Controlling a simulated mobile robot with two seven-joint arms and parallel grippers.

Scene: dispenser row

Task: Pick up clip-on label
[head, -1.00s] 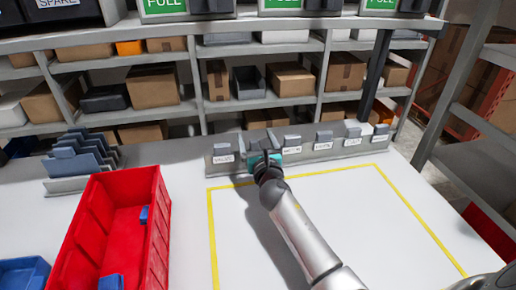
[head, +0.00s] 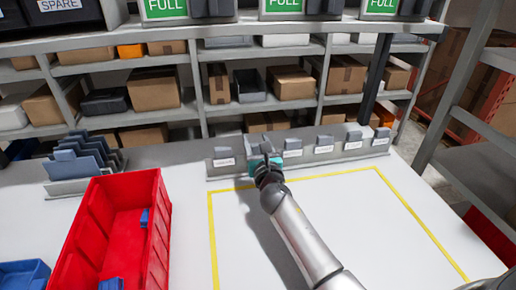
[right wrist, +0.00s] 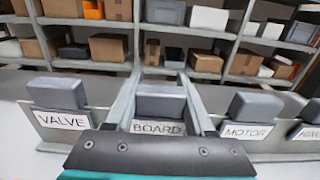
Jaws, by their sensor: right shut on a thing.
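The clip-on labels stand in a row on a grey rail (head: 300,168). In the right wrist view, the grey label marked BOARD (right wrist: 160,103) is between the fingers of my right gripper (right wrist: 162,92), with VALVE (right wrist: 60,118) to its left and MOTOR (right wrist: 252,117) to its right. My right gripper (head: 264,152) reaches the rail from the front and is shut on the BOARD label. The label is level with its neighbours; I cannot tell whether it is clear of the rail. In the head view the gripper hides much of it. My left gripper is out of view.
A red bin (head: 92,240) with blue pieces inside stands at left, a blue bin (head: 22,273) beside it. A rack of grey-blue plates (head: 82,165) is behind. The yellow-outlined table area (head: 340,230) is bare except under my arm. Shelves with boxes (head: 152,85) stand behind.

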